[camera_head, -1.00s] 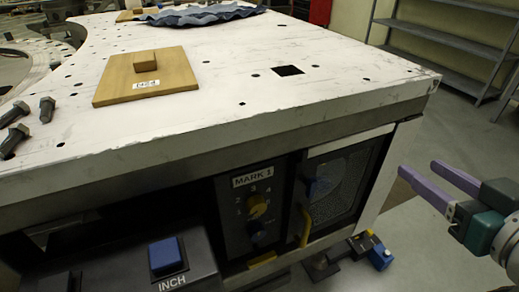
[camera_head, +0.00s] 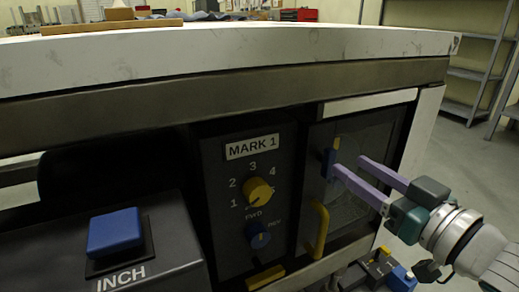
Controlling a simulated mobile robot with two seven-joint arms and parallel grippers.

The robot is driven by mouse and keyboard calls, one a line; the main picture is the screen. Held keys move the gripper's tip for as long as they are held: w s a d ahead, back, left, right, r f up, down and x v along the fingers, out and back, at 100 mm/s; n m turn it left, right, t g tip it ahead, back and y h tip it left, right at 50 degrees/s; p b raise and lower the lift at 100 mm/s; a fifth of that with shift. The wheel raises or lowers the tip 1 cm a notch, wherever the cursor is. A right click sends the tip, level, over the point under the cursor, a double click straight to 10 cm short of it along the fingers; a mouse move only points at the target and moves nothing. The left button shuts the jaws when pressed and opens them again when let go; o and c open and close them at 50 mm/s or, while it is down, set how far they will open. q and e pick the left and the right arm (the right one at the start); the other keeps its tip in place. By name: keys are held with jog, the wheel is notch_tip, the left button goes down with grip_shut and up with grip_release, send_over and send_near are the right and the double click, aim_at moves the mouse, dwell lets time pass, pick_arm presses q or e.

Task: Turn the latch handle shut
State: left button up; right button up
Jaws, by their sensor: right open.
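The latch handle (camera_head: 329,160) is a small blue piece with a yellow mark at its top. It sits upright on the dark door (camera_head: 367,190) of the cabinet under the white plate. My right gripper (camera_head: 349,166) comes in from the right with its two purple fingers apart and nothing between them. Its nearer fingertip is right beside the latch handle and overlaps its right edge in the picture; I cannot tell whether they touch. A yellow pull handle (camera_head: 318,230) stands lower on the door. My left gripper is out of view.
Left of the door is a dark panel marked MARK 1 with a yellow dial (camera_head: 257,191) and a blue knob (camera_head: 259,236). A blue INCH button (camera_head: 114,231) is at the lower left. The white plate (camera_head: 230,48) overhangs above. Shelves (camera_head: 470,75) stand at the back right.

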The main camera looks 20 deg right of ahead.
aim_at(334, 155)
jog(key=shift+w+a+b, duration=0.2)
jog(key=shift+w+b, duration=0.25)
jog(key=shift+w, duration=1.8)
jog(key=shift+c, duration=0.4)
grip_shut()
